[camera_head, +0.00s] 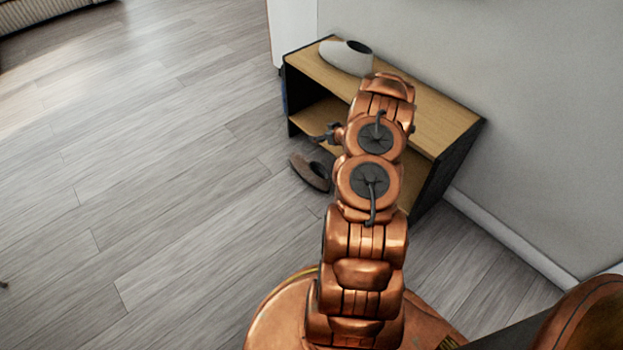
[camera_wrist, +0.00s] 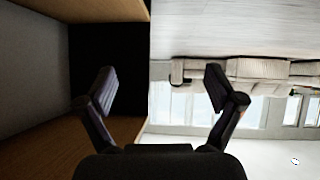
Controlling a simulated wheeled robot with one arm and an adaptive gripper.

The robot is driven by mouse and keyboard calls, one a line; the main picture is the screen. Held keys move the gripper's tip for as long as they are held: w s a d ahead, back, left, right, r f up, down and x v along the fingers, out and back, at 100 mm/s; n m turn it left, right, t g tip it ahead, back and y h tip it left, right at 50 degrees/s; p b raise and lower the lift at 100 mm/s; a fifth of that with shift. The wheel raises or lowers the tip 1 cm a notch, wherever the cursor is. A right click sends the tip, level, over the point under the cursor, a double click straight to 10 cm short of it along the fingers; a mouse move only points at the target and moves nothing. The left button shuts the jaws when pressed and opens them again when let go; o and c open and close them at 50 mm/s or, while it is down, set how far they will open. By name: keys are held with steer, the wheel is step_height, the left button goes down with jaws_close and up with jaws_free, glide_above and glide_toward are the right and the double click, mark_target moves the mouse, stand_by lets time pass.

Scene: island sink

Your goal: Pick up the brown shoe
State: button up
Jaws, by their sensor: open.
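The brown shoe (camera_head: 312,172) lies on the wooden floor beside the open front of the low shelf, at the middle of the head view. It is dark brown with a black opening. My gripper (camera_head: 325,135) shows small in the head view, at the shelf front, and in the picture it is just above the shoe. Its fingers (camera_wrist: 160,85) are spread wide in the wrist view, with nothing between them. The shoe does not show in the wrist view.
A low wooden shelf (camera_head: 440,118) with black sides stands against the grey wall, close to my arm. A white shoe-like thing (camera_head: 346,57) sits on top. Open floor (camera_head: 130,190) lies to the left. A sofa (camera_wrist: 245,70) shows far off, upside down.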

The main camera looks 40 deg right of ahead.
mark_target(319, 170)
steer(key=s+a+f+t+y+b, duration=0.1)
steer(key=s+f+b, duration=0.25)
steer(key=f, duration=0.45)
steer(key=s+a+f+t+y+b, duration=0.15)
steer(key=s+f, duration=0.25)
steer(key=f, duration=0.5)
steer(key=shift+h, duration=0.25)
steer(key=shift+d+b+x, duration=0.1)
steer(key=shift+b+x, duration=1.1)
steer(key=shift+x, duration=0.4)
steer(key=shift+d+b+x, duration=0.15)
steer(key=shift+b+x, duration=1)
steer(key=shift+x, duration=0.4)
steer(key=shift+w, duration=0.5)
jaws_close()
